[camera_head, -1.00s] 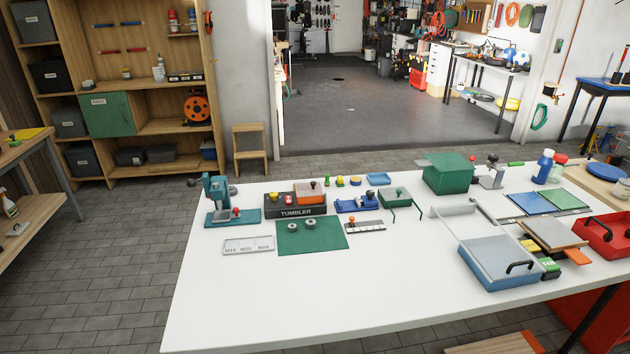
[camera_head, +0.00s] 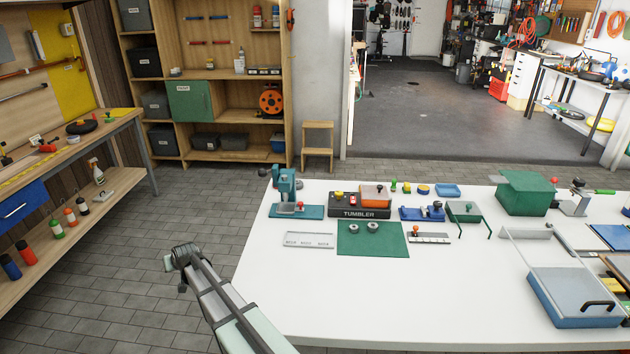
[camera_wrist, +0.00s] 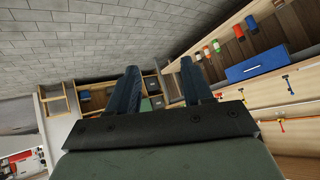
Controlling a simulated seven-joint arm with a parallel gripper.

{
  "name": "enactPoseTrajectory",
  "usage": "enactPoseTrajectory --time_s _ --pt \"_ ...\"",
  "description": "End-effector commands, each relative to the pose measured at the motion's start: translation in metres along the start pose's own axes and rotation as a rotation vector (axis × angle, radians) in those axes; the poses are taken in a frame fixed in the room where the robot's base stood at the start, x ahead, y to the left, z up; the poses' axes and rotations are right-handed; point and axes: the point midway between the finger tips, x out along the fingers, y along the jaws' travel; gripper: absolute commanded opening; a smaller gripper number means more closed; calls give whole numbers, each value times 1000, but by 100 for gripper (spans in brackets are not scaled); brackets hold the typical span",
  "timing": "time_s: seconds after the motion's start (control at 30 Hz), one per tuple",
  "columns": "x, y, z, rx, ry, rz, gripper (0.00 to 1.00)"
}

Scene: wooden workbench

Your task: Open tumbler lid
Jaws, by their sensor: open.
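The tumbler (camera_head: 359,213) is a dark box with a white TUMBLER label, standing toward the back left of the white table in the head view. On its right part sits an orange section with a tan top (camera_head: 375,190), which looks shut down; a small red knob shows at its right. Red and yellow parts show on its left part. My gripper (camera_wrist: 161,86) shows in the wrist view with two dark fingers apart and nothing between them. It points toward the shelves and side bench, away from the tumbler. My arm enters the head view at the lower left, well apart from the tumbler.
A teal press (camera_head: 286,194) stands left of the tumbler and a blue fixture (camera_head: 422,213) to its right. A green mat (camera_head: 372,240) with two small round parts lies in front, beside a pale labelled tray (camera_head: 308,240). The table's front left is clear.

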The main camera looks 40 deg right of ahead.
Motion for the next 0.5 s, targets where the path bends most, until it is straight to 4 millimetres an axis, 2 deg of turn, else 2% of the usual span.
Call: enactPoseTrajectory --time_s 0.03,0.1,0.27,0.5 --pt "-6 25 -11 -4 -17 16 50" --pt "-16 55 -22 -16 -45 31 50" --pt "-43 122 -42 -45 -110 52 50" --pt "-93 213 -63 -89 -198 53 50"
